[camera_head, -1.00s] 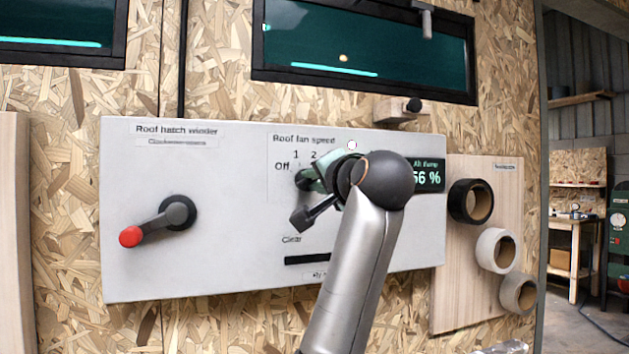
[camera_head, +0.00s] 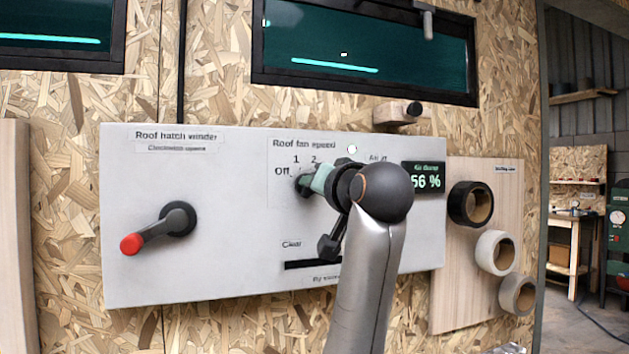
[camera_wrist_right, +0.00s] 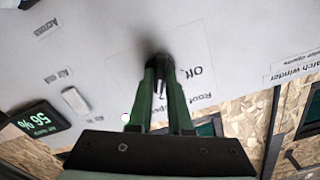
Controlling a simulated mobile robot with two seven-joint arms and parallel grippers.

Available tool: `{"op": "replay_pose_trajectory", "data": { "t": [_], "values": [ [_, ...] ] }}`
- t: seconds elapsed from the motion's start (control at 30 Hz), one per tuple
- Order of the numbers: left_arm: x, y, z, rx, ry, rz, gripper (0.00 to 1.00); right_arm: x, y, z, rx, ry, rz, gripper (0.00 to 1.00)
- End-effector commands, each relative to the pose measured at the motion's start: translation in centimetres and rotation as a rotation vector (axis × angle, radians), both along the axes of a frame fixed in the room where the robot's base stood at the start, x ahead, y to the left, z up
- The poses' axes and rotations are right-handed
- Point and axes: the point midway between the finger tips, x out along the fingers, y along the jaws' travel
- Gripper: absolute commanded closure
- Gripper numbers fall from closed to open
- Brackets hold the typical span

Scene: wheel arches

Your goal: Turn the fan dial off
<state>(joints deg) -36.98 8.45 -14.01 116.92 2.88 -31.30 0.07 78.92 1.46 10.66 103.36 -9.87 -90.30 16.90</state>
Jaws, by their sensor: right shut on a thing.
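The fan dial (camera_wrist_right: 158,68) is a dark round knob on the white panel (camera_head: 230,270), under the "Roof fan speed" label with "Off", "1" and "2" marks. My right gripper (camera_head: 306,184) reaches it from the right, its green fingers shut on the dial. In the right wrist view the two fingers (camera_wrist_right: 161,80) stand on either side of the dial, and the "Off" mark is just right of them. The fingers and wrist cover much of the dial, so I cannot tell its exact setting. My left gripper is in neither view.
A roof hatch crank with a red knob (camera_head: 131,244) sticks out at the panel's left. A lit display (camera_head: 425,177) reads 56 %, and a small round lamp (camera_head: 352,149) is above my wrist. Tape rolls (camera_head: 494,252) hang at the right. A black slot lies below the dial.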

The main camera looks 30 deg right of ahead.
Motion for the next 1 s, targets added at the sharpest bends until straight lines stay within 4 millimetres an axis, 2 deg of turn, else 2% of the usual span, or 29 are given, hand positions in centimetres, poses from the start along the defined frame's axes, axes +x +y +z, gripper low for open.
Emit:
{"op": "replay_pose_trajectory", "data": {
  "t": [0.47, 0.7, 1.0],
  "values": [
    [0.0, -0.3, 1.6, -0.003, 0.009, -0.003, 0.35, 0.0, 0.0, 0.2, -0.444, 0.111, -0.001, 1.0],
    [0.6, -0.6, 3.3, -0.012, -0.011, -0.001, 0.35, 0.0, 0.0, 0.2, -0.666, 0.165, -0.001, 1.0],
    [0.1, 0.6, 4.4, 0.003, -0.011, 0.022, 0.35, 0.0, 0.0, 0.2, -0.944, 0.233, 0.001, 1.0]
  ]
}}
